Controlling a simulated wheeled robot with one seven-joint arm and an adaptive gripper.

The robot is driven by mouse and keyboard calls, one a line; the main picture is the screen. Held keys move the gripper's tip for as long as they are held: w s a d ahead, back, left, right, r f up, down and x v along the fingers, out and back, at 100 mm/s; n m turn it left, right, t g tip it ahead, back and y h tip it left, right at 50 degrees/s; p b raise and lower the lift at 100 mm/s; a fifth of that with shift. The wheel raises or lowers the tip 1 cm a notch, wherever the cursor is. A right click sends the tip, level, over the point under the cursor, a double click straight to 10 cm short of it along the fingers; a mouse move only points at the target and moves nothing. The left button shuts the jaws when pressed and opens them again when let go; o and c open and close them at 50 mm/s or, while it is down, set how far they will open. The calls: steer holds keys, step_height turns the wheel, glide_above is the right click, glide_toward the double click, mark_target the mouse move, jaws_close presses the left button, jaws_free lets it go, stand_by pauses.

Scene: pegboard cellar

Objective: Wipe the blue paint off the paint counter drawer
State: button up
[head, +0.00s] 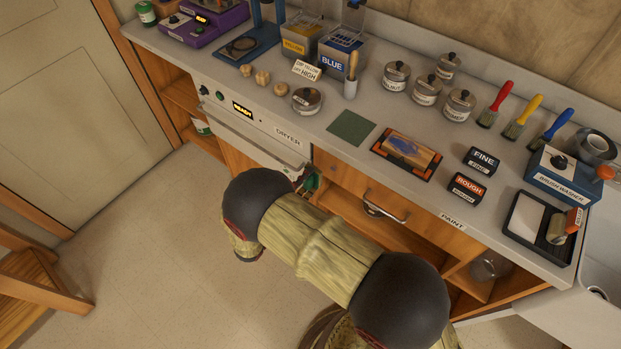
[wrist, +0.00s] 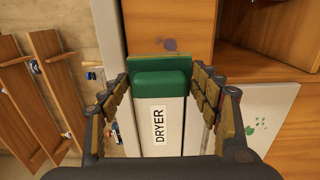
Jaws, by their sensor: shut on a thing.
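In the head view the green block (head: 312,183) shows beside the dryer's right front edge, with my gripper (head: 304,180) mostly hidden behind my arm. The wooden paint counter drawer (head: 345,178) has a metal handle (head: 386,208). I cannot tell whether the block touches the wood.
The white dryer (head: 262,128) adjoins the drawer on the left. Open shelves (wrist: 270,35) lie beside the drawer. A white panel with green specks (wrist: 275,115) shows at right in the wrist view. Jars, brushes and a paint tray (head: 515,228) stand on the counter.

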steer(key=shift+s+a, duration=0.1)
steer(key=v, duration=0.2)
steer(key=shift+s+a+b, duration=0.2)
steer(key=shift+s+b, duration=0.1)
stand_by(0.3)
steer(key=shift+w, duration=0.1)
stand_by(0.3)
steer(key=shift+f+b+x, duration=0.25)
steer(key=shift+b+x, duration=0.1)
steer(key=shift+x, duration=0.75)
steer(key=shift+f+b+x, duration=0.2)
steer(key=shift+b+x, duration=0.1)
steer(key=shift+x, duration=0.75)
steer(key=shift+f+b+x, duration=0.25)
steer(key=shift+b+x, duration=0.1)
steer(key=shift+x, duration=0.75)
steer(key=shift+w+d, duration=0.15)
steer(key=shift+x, duration=1.05)
